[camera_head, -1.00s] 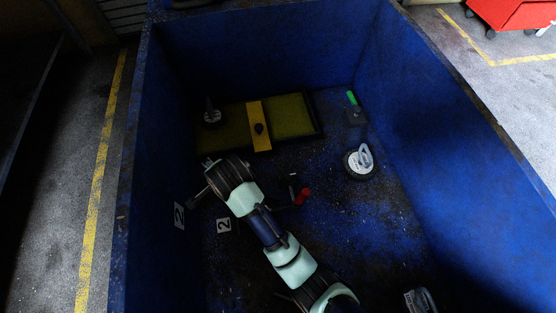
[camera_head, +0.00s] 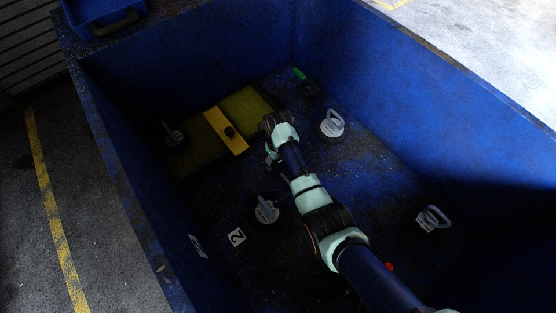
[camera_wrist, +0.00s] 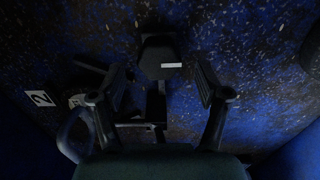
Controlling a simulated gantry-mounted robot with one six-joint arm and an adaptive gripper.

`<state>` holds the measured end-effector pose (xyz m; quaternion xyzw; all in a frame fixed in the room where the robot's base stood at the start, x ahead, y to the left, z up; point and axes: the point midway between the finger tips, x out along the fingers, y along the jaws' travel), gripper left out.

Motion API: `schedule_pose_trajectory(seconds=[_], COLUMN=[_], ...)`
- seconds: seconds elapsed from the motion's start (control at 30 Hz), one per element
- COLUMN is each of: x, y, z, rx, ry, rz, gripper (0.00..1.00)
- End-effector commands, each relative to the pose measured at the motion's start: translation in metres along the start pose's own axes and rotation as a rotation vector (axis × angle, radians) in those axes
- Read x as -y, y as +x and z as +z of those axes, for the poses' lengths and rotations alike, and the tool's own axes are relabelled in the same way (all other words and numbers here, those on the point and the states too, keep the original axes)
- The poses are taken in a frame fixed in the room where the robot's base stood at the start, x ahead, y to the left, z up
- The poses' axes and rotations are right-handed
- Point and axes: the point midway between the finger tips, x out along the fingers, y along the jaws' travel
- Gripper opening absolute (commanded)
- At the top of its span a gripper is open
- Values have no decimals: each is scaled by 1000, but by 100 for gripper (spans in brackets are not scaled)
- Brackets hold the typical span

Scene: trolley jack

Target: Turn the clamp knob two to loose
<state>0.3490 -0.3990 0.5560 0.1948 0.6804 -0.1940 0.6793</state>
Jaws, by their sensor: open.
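In the wrist view, a dark block-like head with a short white mark (camera_wrist: 160,52) on a dark stem lies ahead between my fingers; it looks like a clamp knob, but I cannot tell surely that it is knob two. My gripper (camera_wrist: 160,74) is open, with one finger on each side of the view, and nothing is visibly held. Contact with the head is not clear. A "2" label (camera_wrist: 40,98) lies to the left; it also shows in the head view (camera_head: 236,237). In the head view my gripper (camera_head: 271,155) is small and dark, and my arm covers the floor near it.
A blue bin (camera_head: 130,185) surrounds the work with high walls. A yellow bar (camera_head: 215,119) with a black knob crosses an olive panel (camera_head: 245,103).

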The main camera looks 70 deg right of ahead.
Motion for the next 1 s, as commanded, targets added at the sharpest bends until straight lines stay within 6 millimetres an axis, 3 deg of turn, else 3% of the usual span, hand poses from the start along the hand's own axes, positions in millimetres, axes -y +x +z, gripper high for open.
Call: schedule_pose_trajectory(seconds=[0.03,0.13,0.43,0.77,1.0], x=[0,0,0,0,0], y=[12,19,19,19,18], z=[0,0,1,0,0], rx=[0,0,2,1,1], ry=[0,-1,-2,-2,-17], rz=[0,0,-1,0,0], gripper=[75,75,74,19,15])
